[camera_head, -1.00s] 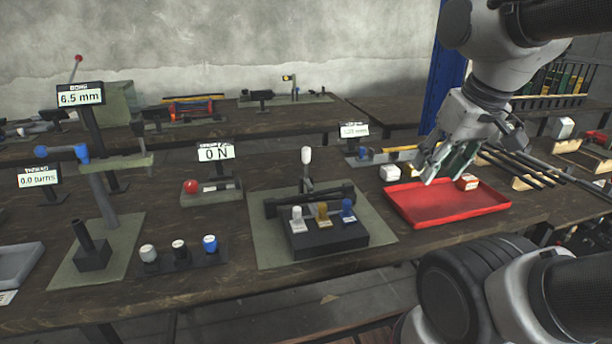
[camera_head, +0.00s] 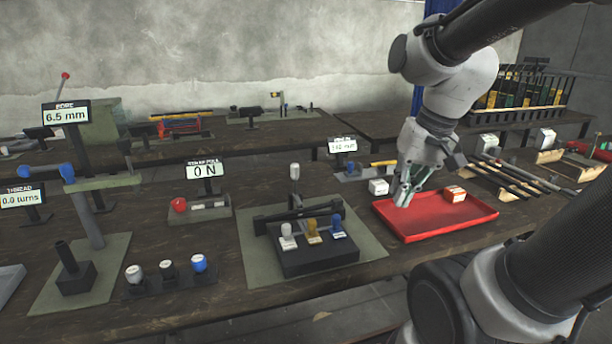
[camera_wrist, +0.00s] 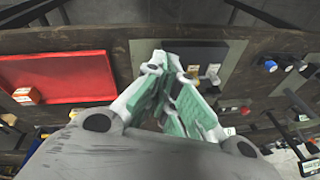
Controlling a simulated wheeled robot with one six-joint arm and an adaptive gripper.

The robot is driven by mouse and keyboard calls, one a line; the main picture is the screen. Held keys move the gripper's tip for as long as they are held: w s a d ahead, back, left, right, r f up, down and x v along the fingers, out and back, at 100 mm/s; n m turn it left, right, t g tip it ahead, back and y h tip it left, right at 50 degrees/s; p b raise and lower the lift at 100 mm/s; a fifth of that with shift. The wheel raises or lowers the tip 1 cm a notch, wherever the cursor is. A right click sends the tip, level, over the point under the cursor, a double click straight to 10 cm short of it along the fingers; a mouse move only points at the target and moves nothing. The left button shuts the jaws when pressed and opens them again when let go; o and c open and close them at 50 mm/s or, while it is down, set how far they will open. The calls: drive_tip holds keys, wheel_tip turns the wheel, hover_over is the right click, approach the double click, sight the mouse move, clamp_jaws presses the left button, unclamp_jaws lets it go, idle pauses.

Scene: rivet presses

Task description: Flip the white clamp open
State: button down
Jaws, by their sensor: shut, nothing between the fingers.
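The white clamp (camera_head: 288,236) stands upright at the left of a row on a dark block, beside a yellow one (camera_head: 312,231) and a blue one (camera_head: 337,229). A pale tab that looks like the white clamp (camera_wrist: 213,70) shows right of my fingers in the wrist view. My gripper (camera_head: 403,197) is shut and empty, pointing down by the left side of the red tray. It is to the right of the clamps and apart from them. In the wrist view my gripper (camera_wrist: 167,60) hides part of the dark block.
The red tray (camera_head: 435,222) holds an orange-and-white box (camera_head: 454,193). A white box (camera_head: 378,187) stands behind it.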

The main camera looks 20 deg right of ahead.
drive_tip(key=w+a+m+t+y, duration=0.1)
drive_tip(key=w+a+m+t, duration=0.1)
drive_tip(key=w+m, duration=0.6)
drive_tip(key=w+a+m+t+y, duration=0.1)
drive_tip(key=w+a+m+t, duration=0.2)
drive_tip(key=w+m, duration=0.6)
drive_tip(key=m, duration=1)
drive_tip(key=shift+a+f+m+y, duration=0.15)
drive_tip(key=shift+a+m+y, duration=0.15)
drive_tip(key=w+a+r+x, duration=0.1)
drive_tip(key=w+r+x, duration=0.1)
drive_tip(key=x, duration=1)
drive_tip(key=shift+w+f, duration=0.2)
